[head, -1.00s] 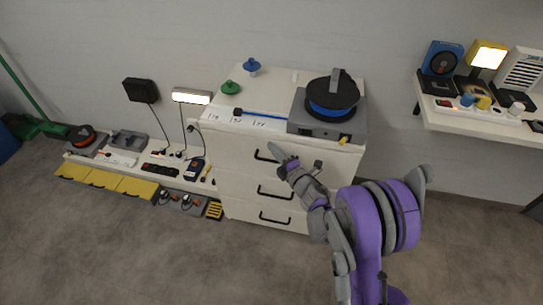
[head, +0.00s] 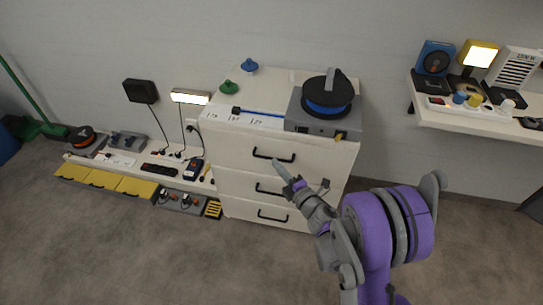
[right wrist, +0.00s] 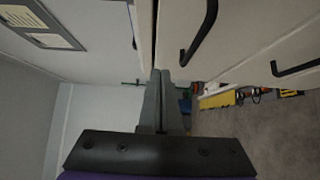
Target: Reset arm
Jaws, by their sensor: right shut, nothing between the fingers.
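My right arm is purple and grey and reaches up from the lower right in the head view. Its gripper (head: 281,170) is shut and empty, in front of the white drawer cabinet (head: 232,152), near the top drawer's black handle (head: 273,156). I cannot tell whether it touches the cabinet. In the right wrist view the closed fingers (right wrist: 161,78) point toward a pale cabinet edge, with a black handle (right wrist: 200,33) to their right. My left gripper is not in view.
On the cabinet stand a cable reel (head: 328,95) on a grey case, a green knob (head: 229,87) and a blue knob (head: 249,66). A low shelf with tools and power strips (head: 159,170) lies left. A wall shelf (head: 470,122) holds devices at right. Floor in front is clear.

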